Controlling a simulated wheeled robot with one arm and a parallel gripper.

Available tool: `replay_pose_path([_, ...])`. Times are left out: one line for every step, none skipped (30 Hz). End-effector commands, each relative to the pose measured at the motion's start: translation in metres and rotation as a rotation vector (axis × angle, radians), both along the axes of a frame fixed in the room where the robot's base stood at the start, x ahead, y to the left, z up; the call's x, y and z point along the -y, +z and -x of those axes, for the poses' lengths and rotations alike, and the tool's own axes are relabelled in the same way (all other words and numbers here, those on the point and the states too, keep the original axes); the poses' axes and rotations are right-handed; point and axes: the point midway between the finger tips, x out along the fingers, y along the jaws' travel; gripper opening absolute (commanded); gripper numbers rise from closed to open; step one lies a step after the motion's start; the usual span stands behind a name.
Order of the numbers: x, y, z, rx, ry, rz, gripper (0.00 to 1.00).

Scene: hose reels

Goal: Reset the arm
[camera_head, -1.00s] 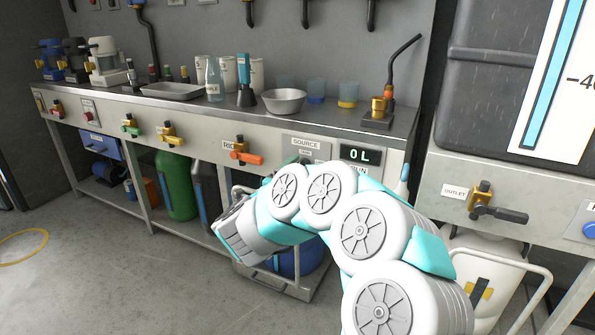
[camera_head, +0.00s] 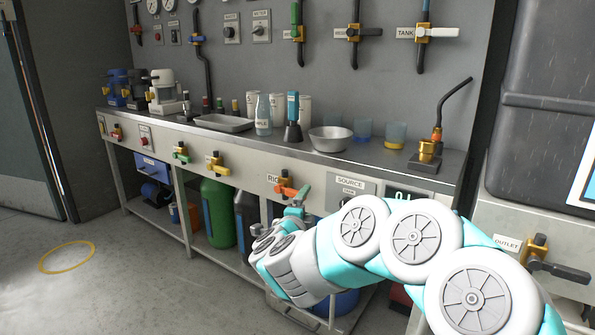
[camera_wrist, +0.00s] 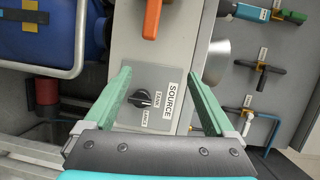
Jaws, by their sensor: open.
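My white and teal arm reaches out in front of the counter in the head view. My gripper (camera_head: 293,205) is seen there, small and partly hidden, in front of the counter front near the orange valve handle (camera_head: 291,190). In the wrist view, my gripper (camera_wrist: 160,74) has its two green fingers wide apart with nothing between them. Past the fingers is the SOURCE panel (camera_wrist: 170,78) with a black knob (camera_wrist: 140,98). The orange handle also shows at the top of the wrist view (camera_wrist: 152,18). I cannot tell whether a finger touches anything.
The steel counter (camera_head: 250,148) carries a metal bowl (camera_head: 330,139), a tray (camera_head: 222,123), bottles and a brass burner (camera_head: 430,150). Below stand a green canister (camera_head: 218,212) and a blue drum. Valve handles stick out of the counter front. Open floor lies at left.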

Motion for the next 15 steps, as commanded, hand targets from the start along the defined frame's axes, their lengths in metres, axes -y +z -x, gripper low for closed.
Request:
replay_pose_path([-0.011,0.015,0.001,-0.014,0.082,0.015,0.9])
replay_pose_path([-0.021,0.019,0.003,-0.028,0.135,0.031,0.9])
replay_pose_path([-0.032,0.024,0.007,-0.049,0.207,0.052,0.9])
replay_pose_path([-0.041,0.028,0.01,-0.064,0.259,0.071,0.9])
replay_pose_path([-0.049,0.033,0.015,-0.075,0.308,0.092,0.9])
replay_pose_path([-0.059,0.036,0.022,-0.096,0.375,0.123,0.9])
replay_pose_path([-0.066,0.037,0.028,-0.114,0.426,0.147,0.9])
replay_pose_path([-0.073,0.039,0.035,-0.13,0.473,0.174,0.9])
replay_pose_path([-0.08,0.041,0.045,-0.152,0.535,0.213,0.9])
replay_pose_path([-0.085,0.041,0.053,-0.17,0.581,0.241,0.9])
replay_pose_path([-0.09,0.04,0.062,-0.192,0.628,0.271,0.9])
replay_pose_path([-0.095,0.037,0.075,-0.222,0.688,0.316,0.9])
replay_pose_path([-0.097,0.035,0.084,-0.244,0.728,0.349,0.9])
replay_pose_path([-0.1,0.032,0.095,-0.268,0.771,0.381,0.9])
replay_pose_path([-0.101,0.027,0.11,-0.303,0.825,0.426,0.9])
